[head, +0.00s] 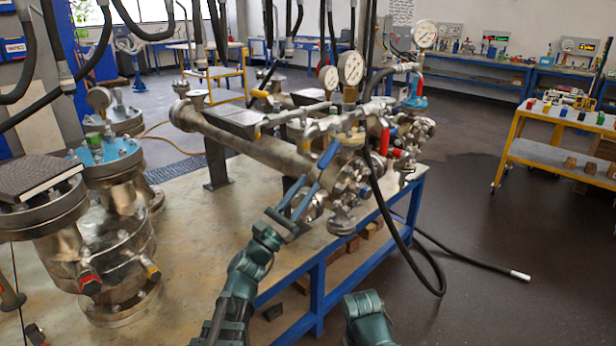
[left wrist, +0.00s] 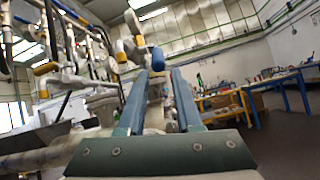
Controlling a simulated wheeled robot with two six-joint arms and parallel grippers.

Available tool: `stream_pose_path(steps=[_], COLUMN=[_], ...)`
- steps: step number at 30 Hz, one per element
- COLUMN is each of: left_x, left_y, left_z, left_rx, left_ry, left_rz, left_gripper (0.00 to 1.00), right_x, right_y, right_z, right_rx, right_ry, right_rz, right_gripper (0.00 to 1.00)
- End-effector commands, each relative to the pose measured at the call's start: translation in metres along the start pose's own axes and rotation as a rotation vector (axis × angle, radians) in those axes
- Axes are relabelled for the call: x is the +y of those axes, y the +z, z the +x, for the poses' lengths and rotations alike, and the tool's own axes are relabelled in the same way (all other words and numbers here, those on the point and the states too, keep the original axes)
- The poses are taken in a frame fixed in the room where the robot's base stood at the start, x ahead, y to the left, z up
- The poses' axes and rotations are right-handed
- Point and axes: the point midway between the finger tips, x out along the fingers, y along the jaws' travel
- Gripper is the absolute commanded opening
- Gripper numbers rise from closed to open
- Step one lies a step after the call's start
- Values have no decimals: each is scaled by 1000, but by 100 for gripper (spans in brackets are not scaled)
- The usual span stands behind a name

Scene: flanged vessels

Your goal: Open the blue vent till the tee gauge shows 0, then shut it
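The blue vent handle (head: 328,155) is a slim blue lever on the crowded metal pipework in the middle of the head view. In the left wrist view a blue grip (left wrist: 157,59) shows just beyond and between my fingertips. My left gripper (head: 309,183) is open, its two blue-grey fingers pointing at the lever; nothing visible is held. Whether the fingers touch the lever I cannot tell. A large round gauge (head: 350,68) stands above the pipework, with a smaller gauge (head: 328,77) beside it; which is the tee gauge is unclear, and their readings are too small.
Red handles (head: 384,141) and another gauge (head: 424,34) stand close on the right of the pipework. Flanged vessels (head: 105,235) fill the left of the blue-framed bench (head: 215,270). A black hose (head: 408,252) hangs over its right edge. Floor to the right is open.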

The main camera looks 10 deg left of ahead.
Motion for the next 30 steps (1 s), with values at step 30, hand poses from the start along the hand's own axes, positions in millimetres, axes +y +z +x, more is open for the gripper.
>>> stream_pose_path(steps=[30], left_x=[6], left_y=[104], left_z=[109], left_rx=[57], left_ry=[-1035], left_rz=[1581], left_gripper=[0], right_x=[31], right_y=[20], right_z=[-325], right_rx=[-2], right_ry=[-2], right_rz=[6], right_gripper=[50])
